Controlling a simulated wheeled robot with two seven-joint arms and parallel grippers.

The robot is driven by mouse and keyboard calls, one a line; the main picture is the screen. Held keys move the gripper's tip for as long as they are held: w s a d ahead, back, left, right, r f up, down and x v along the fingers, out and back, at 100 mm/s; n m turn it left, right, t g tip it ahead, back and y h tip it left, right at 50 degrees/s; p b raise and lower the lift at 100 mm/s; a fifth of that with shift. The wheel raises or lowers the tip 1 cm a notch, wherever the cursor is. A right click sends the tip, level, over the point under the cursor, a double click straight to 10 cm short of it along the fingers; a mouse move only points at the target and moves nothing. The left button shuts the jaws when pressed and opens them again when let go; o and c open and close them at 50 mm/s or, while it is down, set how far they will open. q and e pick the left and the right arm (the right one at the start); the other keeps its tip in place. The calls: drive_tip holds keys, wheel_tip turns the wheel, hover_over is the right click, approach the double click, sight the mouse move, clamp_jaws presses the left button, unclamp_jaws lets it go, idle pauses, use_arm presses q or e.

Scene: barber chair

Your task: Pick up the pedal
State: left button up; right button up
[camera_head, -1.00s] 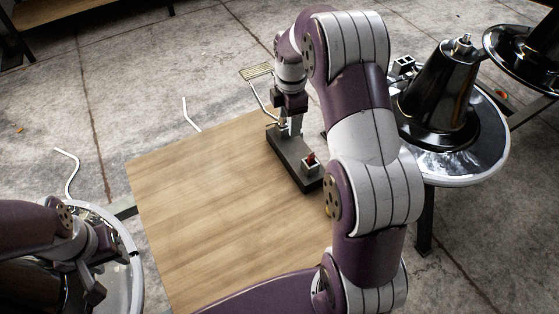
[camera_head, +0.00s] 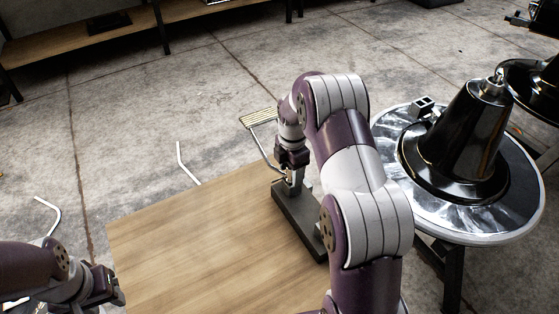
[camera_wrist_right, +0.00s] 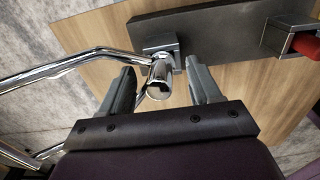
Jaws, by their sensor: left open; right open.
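The pedal has a ribbed plate (camera_head: 258,118) on a bent chrome bar, rising from a long dark base (camera_head: 303,222) on the wooden table. My right gripper (camera_head: 292,180) points down over the far part of the base. In the right wrist view its open fingers (camera_wrist_right: 163,82) stand on either side of the chrome tube end (camera_wrist_right: 160,78), with gaps showing. The chrome bar (camera_wrist_right: 60,68) runs off to the left there, and the dark base (camera_wrist_right: 215,32) lies beyond. My left gripper (camera_head: 115,293) is at the lower left, away from the pedal.
The wooden tabletop (camera_head: 190,240) is clear left of the base. A red-tipped part (camera_wrist_right: 305,45) sits on the base's other end. A round metal disc with a black cone (camera_head: 455,140) stands at the right. White bent rods (camera_head: 184,165) show beyond the table.

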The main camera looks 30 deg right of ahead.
drive_tip(key=shift+r, duration=0.1)
clamp_jaws()
drive_tip(key=shift+w+r, duration=0.1)
drive_tip(key=shift+r, duration=0.1)
drive_tip(key=shift+r+p, duration=0.3)
drive_tip(key=shift+r, duration=0.05)
drive_tip(key=r+p, duration=0.1)
drive_tip(key=r, duration=0.1)
drive_tip(key=d+r+p, duration=0.1)
drive_tip(key=r, duration=0.1)
drive_tip(key=shift+w+r, duration=0.1)
drive_tip(key=shift+r, duration=0.1)
drive_tip(key=d+r+p, duration=0.6)
drive_tip(key=d, duration=0.4)
wheel_tip(320, 180, up, 8)
drive_tip(key=p, duration=0.8)
drive_tip(key=shift+w+d, duration=0.25)
drive_tip(key=shift+d, duration=0.05)
